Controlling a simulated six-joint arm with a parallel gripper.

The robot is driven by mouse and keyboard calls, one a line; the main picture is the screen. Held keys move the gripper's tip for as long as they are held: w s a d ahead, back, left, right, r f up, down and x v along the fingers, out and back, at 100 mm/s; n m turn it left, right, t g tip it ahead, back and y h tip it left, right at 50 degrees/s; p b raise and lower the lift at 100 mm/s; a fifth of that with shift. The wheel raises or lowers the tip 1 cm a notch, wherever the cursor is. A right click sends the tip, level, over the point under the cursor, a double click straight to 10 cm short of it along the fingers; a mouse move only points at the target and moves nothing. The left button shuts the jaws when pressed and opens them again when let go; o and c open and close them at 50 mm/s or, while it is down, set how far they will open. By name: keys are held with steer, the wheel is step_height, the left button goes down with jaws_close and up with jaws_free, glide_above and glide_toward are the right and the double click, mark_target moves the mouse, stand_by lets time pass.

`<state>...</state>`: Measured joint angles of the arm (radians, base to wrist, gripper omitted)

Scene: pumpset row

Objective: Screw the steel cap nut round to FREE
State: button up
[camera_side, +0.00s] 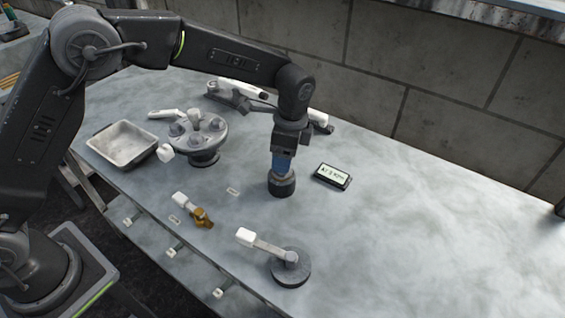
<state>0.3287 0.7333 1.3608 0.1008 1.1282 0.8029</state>
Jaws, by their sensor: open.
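My gripper (284,152) points down over a dark, round, ribbed piece (281,184) standing on the bench, which may be the steel cap nut. A blue section shows between the gripper body and this piece; I cannot tell whether it belongs to the gripper or the fitting. The jaws are open, but their tips are too small and dark to tell whether they touch the piece. No FREE mark is readable. A small white label (233,191) lies on the bench left of the piece; its text is too small to read.
A small display (332,176) lies right of the piece. A lever with a white handle on a round base (291,270) stands in front. A brass valve (202,217), a round knobbed fixture (205,157) and a grey tray (94,151) are left. The right bench is clear.

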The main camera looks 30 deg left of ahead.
steer(key=shift+s+a+f, duration=0.1)
steer(key=shift+a+f, duration=0.05)
steer(key=shift+f, duration=0.8)
steer(key=shift+a+f, duration=0.1)
steer(key=shift+f, duration=0.85)
steer(key=shift+r, duration=0.1)
steer(key=c, duration=1)
